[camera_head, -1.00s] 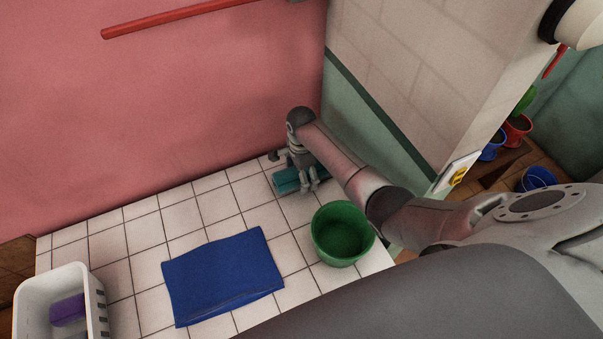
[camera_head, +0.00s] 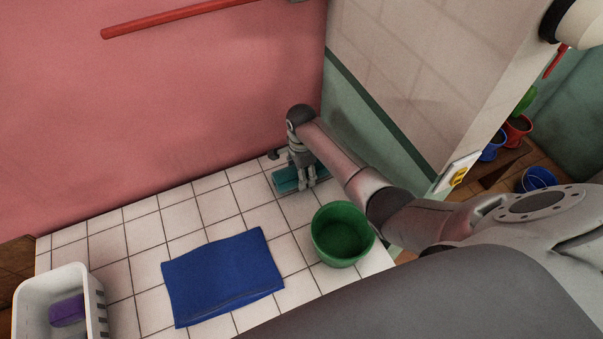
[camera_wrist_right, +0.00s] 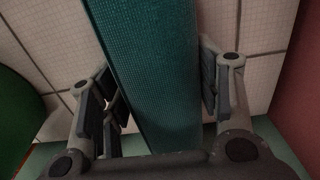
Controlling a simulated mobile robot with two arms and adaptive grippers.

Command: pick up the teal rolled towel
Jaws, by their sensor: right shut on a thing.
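The teal rolled towel (camera_head: 285,181) lies on the white tiled counter at its back right corner, near the pink wall. My right gripper (camera_head: 304,184) reaches down over it from above and is shut on it, with a finger on each side. In the right wrist view the towel (camera_wrist_right: 155,70) runs between the two fingers of the gripper (camera_wrist_right: 160,108). The towel's near part is hidden behind the gripper's base. My left gripper is not in view.
A green bucket (camera_head: 342,236) stands close on the near side of the towel. A blue folded cloth (camera_head: 222,277) lies mid-counter. A white basket (camera_head: 62,300) with a purple thing (camera_head: 68,310) is at the left. The counter's back left is clear.

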